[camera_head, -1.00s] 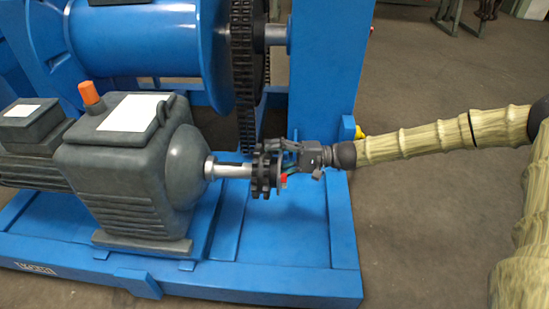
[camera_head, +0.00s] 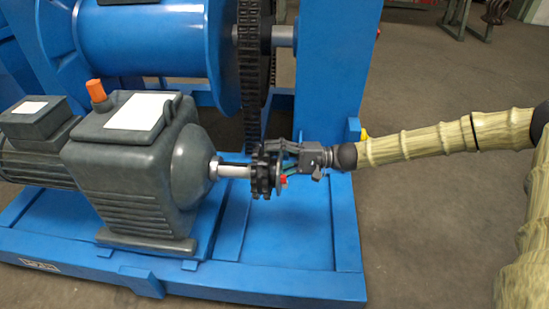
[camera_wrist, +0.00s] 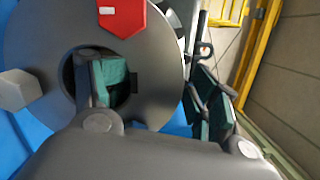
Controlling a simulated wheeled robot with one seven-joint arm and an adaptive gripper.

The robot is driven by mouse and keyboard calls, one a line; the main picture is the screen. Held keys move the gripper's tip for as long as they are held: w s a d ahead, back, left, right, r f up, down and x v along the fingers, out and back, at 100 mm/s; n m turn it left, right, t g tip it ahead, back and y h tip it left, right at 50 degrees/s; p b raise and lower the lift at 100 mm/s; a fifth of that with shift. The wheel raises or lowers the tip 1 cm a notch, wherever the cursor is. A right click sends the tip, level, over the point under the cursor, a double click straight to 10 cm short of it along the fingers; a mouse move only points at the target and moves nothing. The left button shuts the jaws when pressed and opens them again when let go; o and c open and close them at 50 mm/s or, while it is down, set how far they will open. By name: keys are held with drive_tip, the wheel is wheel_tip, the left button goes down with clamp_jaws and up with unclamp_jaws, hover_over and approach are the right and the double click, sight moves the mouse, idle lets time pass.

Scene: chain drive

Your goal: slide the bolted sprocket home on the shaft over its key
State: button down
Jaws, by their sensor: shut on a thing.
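The black toothed sprocket (camera_head: 261,174) sits upright around the outer part of the steel shaft (camera_head: 236,172) that sticks out of the grey gearbox. A dark strip, apparently the key, shows along the shaft's top. A length of bare shaft shows between sprocket and gearbox. My gripper (camera_head: 287,160) holds the sprocket from its right side. In the wrist view, a grey round plate (camera_wrist: 40,75) with a centre hole fills the left. One green-padded finger is in the hole, the other outside the rim. A red part and a grey bolt head (camera_wrist: 20,90) are on the plate. The shaft end is hidden.
The gearbox and motor (camera_head: 130,175) stand on a blue base frame (camera_head: 215,275). A chain (camera_head: 252,85) hangs from the large wheel beside the blue drum (camera_head: 150,40), just above and behind the sprocket. A blue upright (camera_head: 330,80) stands behind my gripper. Floor at right is open.

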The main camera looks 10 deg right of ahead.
drive_tip(key=shift+w+a+r, duration=0.1)
drive_tip(key=shift+a+r, duration=0.05)
drive_tip(key=shift+a, duration=0.35)
drive_tip(key=shift+c, duration=2)
unclamp_jaws()
drive_tip(key=shift+o, duration=1.1)
drive_tip(key=shift+f, duration=0.25)
drive_tip(key=shift+d+f, duration=0.1)
drive_tip(key=shift+f, duration=0.35)
drive_tip(key=d, duration=0.6)
drive_tip(key=shift+r, duration=0.2)
drive_tip(key=shift+s+d+r, duration=0.1)
drive_tip(key=shift+s+d, duration=0.2)
drive_tip(key=shift+d, duration=0.5)
drive_tip(key=shift+d+r, duration=0.1)
